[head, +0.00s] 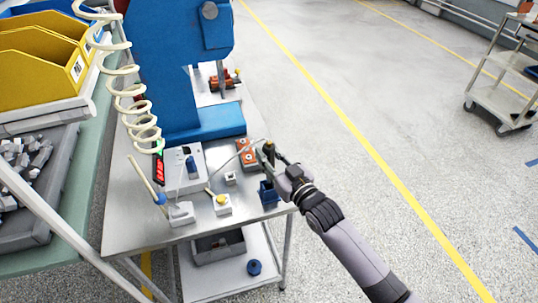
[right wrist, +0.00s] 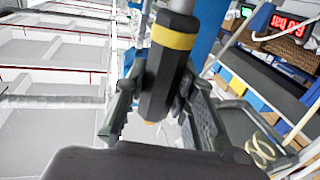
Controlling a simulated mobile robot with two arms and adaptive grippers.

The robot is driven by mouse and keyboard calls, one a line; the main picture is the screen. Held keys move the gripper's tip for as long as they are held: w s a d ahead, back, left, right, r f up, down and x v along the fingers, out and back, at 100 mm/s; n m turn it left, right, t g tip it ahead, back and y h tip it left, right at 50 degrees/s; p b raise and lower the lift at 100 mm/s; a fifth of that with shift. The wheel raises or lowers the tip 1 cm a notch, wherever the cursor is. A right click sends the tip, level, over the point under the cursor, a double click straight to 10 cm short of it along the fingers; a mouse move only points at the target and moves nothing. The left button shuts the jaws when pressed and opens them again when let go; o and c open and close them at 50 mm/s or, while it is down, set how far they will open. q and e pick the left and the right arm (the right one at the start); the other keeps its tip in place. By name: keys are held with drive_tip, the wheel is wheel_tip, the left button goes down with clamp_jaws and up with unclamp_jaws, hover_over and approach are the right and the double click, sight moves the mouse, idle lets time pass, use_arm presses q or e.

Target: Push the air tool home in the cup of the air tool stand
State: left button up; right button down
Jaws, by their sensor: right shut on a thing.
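My right gripper (head: 274,158) is over the right edge of the metal table (head: 135,232). It is shut on the air tool (head: 268,149), a dark tool that shows in the right wrist view as a faceted black body with yellow bands (right wrist: 168,75). The tool stands between the two fingers. A dark blue open holder (head: 268,194), which looks like the cup of the air tool stand, is at the table's front right corner, below and apart from the tool in the head view. Its inside is hardly visible. My left gripper is not in view.
An orange block (head: 246,154) lies just left of the tool. A white box with a blue knob (head: 185,172) and small white blocks (head: 222,204) stand nearby. A blue machine (head: 175,60) and coiled hose (head: 130,90) are behind.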

drive_tip(key=shift+f+b, duration=2)
drive_tip(key=shift+f, duration=0.8)
drive_tip(key=c, duration=1.4)
unclamp_jaws()
drive_tip(key=shift+o, duration=0.8)
drive_tip(key=shift+s+f, duration=0.1)
drive_tip(key=v, duration=1.2)
drive_tip(key=shift+o, duration=0.6)
